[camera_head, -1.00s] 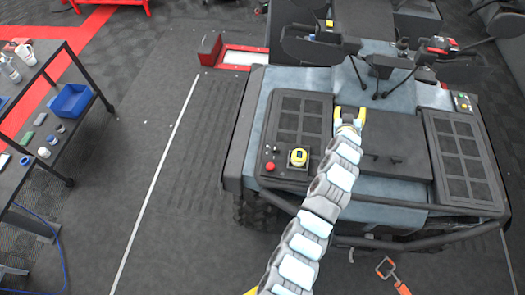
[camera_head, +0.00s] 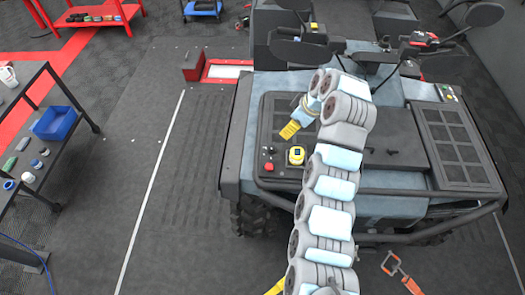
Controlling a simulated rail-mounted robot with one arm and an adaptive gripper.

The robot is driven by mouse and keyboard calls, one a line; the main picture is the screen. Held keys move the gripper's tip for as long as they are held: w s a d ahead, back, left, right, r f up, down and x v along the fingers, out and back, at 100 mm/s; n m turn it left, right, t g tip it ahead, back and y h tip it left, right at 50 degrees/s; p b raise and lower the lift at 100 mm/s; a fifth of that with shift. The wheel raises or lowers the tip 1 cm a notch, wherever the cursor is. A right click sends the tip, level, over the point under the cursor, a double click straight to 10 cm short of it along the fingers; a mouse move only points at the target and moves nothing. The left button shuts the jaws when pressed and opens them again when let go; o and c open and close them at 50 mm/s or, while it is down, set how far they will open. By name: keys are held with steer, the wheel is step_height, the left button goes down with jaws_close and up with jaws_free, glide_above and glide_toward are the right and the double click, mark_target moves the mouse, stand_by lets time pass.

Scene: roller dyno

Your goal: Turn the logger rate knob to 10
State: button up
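My gripper (camera_head: 290,130), with yellow fingers, is over the left rear deck of the vehicle (camera_head: 232,150), tilted down and to the left. Its fingers show nearly edge-on, so I cannot tell whether they are open or shut. A small yellow box with a dark top (camera_head: 296,155) sits on the deck just below the fingertips in the picture, apart from them. Left of it is a red button (camera_head: 268,167) with small black controls above it. No knob markings or number 10 can be read, and I cannot tell which part is the logger rate knob.
Handlebars and mirrors rise at the back of the vehicle. A second small panel (camera_head: 447,92) is at its right rear. A dark shelf cart with a blue bin (camera_head: 54,123) stands left. An orange hook strap (camera_head: 402,273) lies front right. The floor left of the vehicle is clear.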

mark_target(272, 147)
steer(key=b+x, duration=0.1)
steer(key=x, duration=0.4)
steer(key=b+x, duration=0.1)
steer(key=x, duration=0.5)
steer(key=s+b+x, duration=0.1)
steer(key=x, duration=0.5)
steer(key=shift+a, duration=0.1)
steer(key=shift+f, duration=0.1)
jaws_close()
